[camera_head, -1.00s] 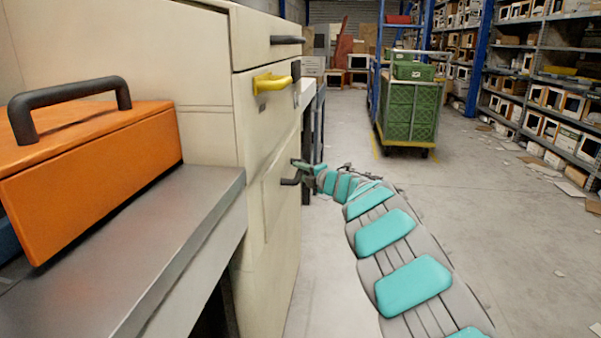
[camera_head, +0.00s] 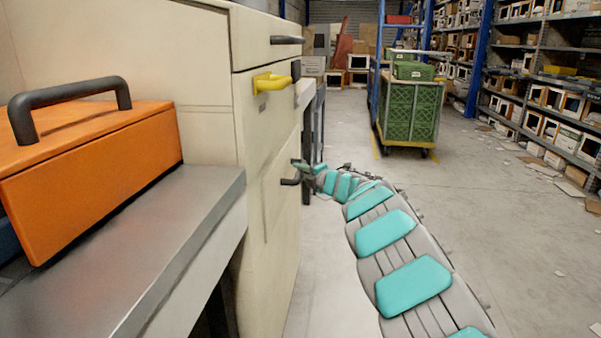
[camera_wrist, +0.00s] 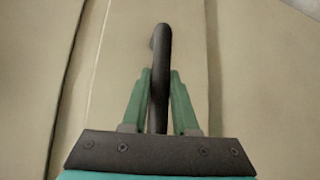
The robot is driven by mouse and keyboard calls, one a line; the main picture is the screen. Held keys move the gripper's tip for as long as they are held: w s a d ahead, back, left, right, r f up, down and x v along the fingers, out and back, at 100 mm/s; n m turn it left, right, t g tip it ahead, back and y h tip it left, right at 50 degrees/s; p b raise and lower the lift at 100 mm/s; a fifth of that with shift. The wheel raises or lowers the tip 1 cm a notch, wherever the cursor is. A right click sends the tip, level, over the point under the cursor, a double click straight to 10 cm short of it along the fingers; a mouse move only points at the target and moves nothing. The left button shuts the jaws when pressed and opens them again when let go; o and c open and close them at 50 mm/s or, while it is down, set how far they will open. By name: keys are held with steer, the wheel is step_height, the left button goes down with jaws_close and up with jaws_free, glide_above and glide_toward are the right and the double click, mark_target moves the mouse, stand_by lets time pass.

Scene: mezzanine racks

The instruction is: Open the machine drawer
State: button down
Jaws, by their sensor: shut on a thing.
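The cream machine cabinet (camera_head: 205,130) stands at the left, with several fronts on its face. The top front has a dark bar handle (camera_head: 287,40), and the front below it has a yellow handle (camera_head: 275,81). The lower front (camera_head: 280,225) has a dark handle (camera_head: 289,182). My gripper (camera_head: 297,168) is at this lower handle, small in the head view. In the wrist view, my gripper's two green fingers (camera_wrist: 159,100) are shut on the dark handle (camera_wrist: 161,60), one on each side. No clear gap shows around the lower front.
A grey metal bench (camera_head: 150,250) with an orange case (camera_head: 90,165) stands at the near left. A trolley with green crates (camera_head: 410,110) stands farther back. Shelves with boxes (camera_head: 545,95) line the right. The floor between is mostly clear, with scattered papers at the right.

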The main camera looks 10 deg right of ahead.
steer(key=shift+f, duration=0.1)
stand_by(0.4)
steer(key=s+d+p, duration=0.1)
steer(key=s+d, duration=0.3)
steer(key=d, duration=0.8)
steer(key=s+d+p, duration=0.2)
steer(key=s+d, duration=0.2)
steer(key=d, duration=0.8)
steer(key=shift+d+p, duration=0.3)
steer(key=c, duration=0.7)
jaws_free()
steer(key=shift+s+d, duration=0.1)
steer(key=b+v, duration=0.1)
steer(key=v, duration=0.6)
steer(key=shift+s+d, duration=0.15)
steer(key=shift+s, duration=0.1)
